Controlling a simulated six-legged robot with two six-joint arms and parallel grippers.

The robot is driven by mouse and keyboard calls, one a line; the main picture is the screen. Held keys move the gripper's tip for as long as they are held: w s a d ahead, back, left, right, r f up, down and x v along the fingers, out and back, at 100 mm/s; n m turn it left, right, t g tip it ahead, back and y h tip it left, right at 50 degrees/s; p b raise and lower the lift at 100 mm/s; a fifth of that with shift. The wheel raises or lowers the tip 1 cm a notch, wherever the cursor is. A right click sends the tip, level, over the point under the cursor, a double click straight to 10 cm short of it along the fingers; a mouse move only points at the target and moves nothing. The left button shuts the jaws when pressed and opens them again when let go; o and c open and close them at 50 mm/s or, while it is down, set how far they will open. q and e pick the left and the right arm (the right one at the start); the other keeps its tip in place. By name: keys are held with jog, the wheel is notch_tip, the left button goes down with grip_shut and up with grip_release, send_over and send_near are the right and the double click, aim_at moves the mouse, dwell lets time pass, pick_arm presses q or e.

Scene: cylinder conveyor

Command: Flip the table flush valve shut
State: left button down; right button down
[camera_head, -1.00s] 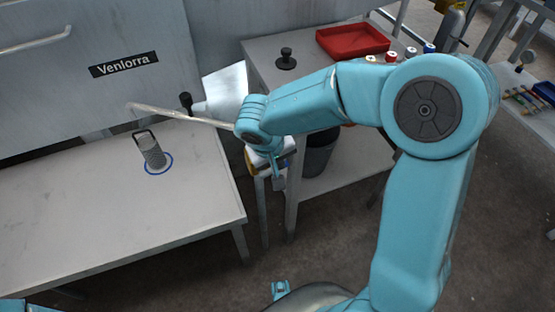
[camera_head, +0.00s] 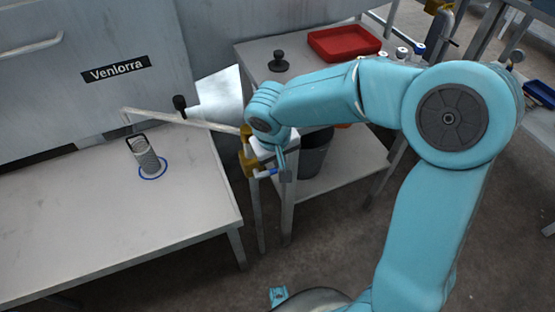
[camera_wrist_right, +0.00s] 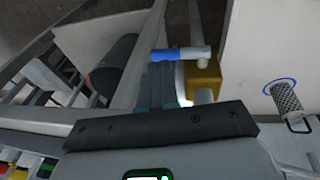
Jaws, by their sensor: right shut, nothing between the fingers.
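The flush valve is a brass-yellow block (camera_head: 248,153) on a pale pipe by the table's right end. In the right wrist view the valve block (camera_wrist_right: 204,79) is at centre right, with a blue-sleeved lever (camera_wrist_right: 180,53) reaching left from a white pivot. My right gripper (camera_head: 287,172) is just right of the valve, pointing down. In the wrist view its shut, empty fingers (camera_wrist_right: 164,75) lie left of the block, tips close to the blue lever; I cannot tell if they touch. My left gripper is not in view.
A perforated metal cylinder with a handle (camera_head: 146,157) stands in a blue ring on the table (camera_head: 110,225). A long pipe crosses behind it. A side bench (camera_head: 262,52) holds a red tray (camera_head: 345,42) and a black knob; a dark bin (camera_head: 314,153) stands below.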

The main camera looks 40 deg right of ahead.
jog(key=d+p+v, duration=0.2)
jog(key=v, duration=0.9)
jog(key=shift+s+a+r+p, duration=0.15)
jog(key=shift+s+r+p, duration=0.1)
jog(key=shift+p, duration=0.1)
jog(key=s+a+f+n+g+y, duration=0.1)
jog(key=a+f+y, duration=0.1)
jog(key=a+f, duration=0.35)
jog(key=s+a+f+y, duration=0.1)
jog(key=a+f, duration=0.1)
jog(key=f, duration=0.7)
jog(key=a+f+n+g+y, duration=0.1)
jog(key=a+f+y, duration=0.1)
jog(key=a+f, duration=0.35)
jog(key=s+a+f+m+y+p, duration=0.1)
jog(key=s+a+f+m, duration=0.15)
jog(key=s+f, duration=1.05)
notch_tip(320, 180, up, 13)
jog(key=w+p, duration=0.2)
jog(key=p, duration=1.1)
jog(key=shift+n+t+p, duration=0.3)
jog(key=shift+n+p, duration=0.05)
jog(key=shift+n, duration=0.1)
